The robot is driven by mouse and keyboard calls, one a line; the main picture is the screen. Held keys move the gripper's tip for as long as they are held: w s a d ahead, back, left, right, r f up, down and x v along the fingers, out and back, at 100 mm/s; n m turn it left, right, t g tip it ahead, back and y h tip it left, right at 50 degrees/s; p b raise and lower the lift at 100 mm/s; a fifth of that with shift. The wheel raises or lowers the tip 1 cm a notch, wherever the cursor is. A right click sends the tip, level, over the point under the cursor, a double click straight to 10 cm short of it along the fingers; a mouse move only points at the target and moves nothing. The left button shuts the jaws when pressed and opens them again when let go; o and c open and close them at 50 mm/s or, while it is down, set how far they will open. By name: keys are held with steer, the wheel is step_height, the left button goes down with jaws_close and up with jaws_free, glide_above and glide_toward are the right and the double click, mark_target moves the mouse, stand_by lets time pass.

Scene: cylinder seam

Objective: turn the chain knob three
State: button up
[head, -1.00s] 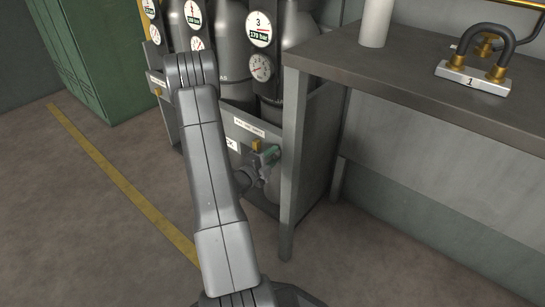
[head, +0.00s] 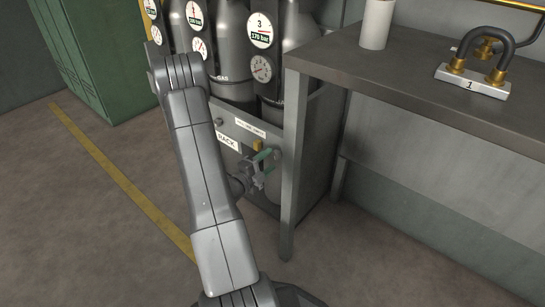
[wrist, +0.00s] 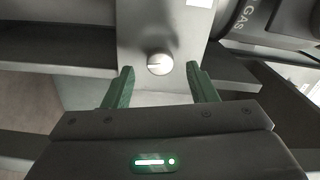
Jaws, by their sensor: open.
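In the wrist view a round pale grey knob (wrist: 158,64) with a line across its face sits on a light grey plate. My gripper (wrist: 160,72) is open, with its two green fingers to the left and right of the knob in the picture. No finger visibly touches it. In the head view my gripper (head: 265,163) is at the front of the cylinder rack, low beside the bench leg. No number is readable on the knob.
The rack front (head: 240,126) carries white labels, another round knob (head: 218,122) and a small brass part (head: 258,146). The grey bench (head: 400,75) stands close to the right, holding a white cylinder (head: 376,24) and a padlock-shaped piece (head: 475,78). Floor at left is clear.

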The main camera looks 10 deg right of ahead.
mark_target(275, 156)
steer(key=p+v, duration=0.1)
steer(key=v, duration=0.9)
steer(key=shift+s+p, duration=0.2)
steer(key=shift+p, duration=0.2)
steer(key=shift+w+a, duration=0.1)
steer(key=b+x, duration=0.3)
steer(key=x, duration=1)
steer(key=shift+w+d, duration=0.3)
